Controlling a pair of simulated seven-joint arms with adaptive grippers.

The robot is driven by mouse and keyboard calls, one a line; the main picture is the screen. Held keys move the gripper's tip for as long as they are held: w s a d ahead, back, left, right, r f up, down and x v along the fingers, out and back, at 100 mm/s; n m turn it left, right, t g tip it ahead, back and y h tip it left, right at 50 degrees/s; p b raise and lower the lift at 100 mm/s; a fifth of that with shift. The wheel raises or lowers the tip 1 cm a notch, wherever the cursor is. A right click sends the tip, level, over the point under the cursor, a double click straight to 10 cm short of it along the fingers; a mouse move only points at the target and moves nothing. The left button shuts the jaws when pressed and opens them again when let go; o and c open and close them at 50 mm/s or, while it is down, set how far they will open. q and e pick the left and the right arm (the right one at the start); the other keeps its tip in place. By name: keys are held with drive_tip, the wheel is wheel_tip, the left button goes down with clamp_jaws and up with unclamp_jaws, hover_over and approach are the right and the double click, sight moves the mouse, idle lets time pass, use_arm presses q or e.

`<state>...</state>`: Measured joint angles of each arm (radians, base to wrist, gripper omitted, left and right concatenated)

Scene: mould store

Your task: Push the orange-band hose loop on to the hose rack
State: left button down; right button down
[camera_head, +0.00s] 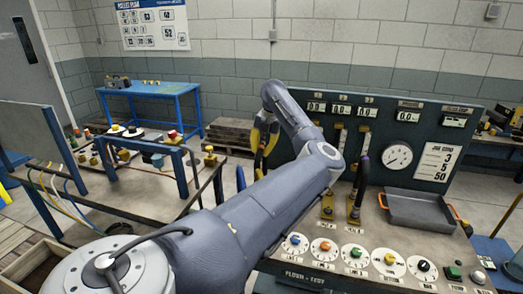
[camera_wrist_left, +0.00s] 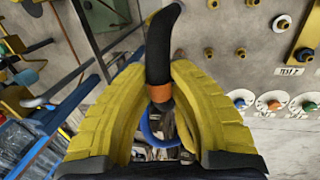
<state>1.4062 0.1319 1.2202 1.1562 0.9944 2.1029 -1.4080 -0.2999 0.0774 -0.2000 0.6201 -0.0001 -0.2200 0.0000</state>
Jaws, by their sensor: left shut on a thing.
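My left gripper (camera_head: 263,138) has yellow fingers and hangs beyond the left end of the grey test bench. In the left wrist view its fingers (camera_wrist_left: 168,100) close around a black hose with an orange band (camera_wrist_left: 161,93), the orange-band hose loop. The black hose end sticks up past the fingertips and bends right at the top. A blue curved piece (camera_wrist_left: 150,130) shows between the fingers below the band. In the head view the hose is mostly hidden by the gripper. I cannot make out the hose rack for certain. My right gripper is not in view.
The test bench (camera_head: 375,210) carries dials, a gauge panel (camera_head: 400,130), upright hoses on yellow fittings (camera_head: 355,205) and a grey tray (camera_head: 420,208). A blue-legged table (camera_head: 150,185) with valves stands left.

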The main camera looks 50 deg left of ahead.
use_arm(q)
drive_tip(key=c, duration=1.2)
unclamp_jaws()
drive_tip(key=shift+c, duration=0.2)
drive_tip(key=shift+r, duration=0.1)
drive_tip(key=v, duration=1.1)
drive_tip(key=shift+r, duration=0.35)
drive_tip(key=shift+w+d, duration=0.1)
drive_tip(key=shift+d, duration=0.05)
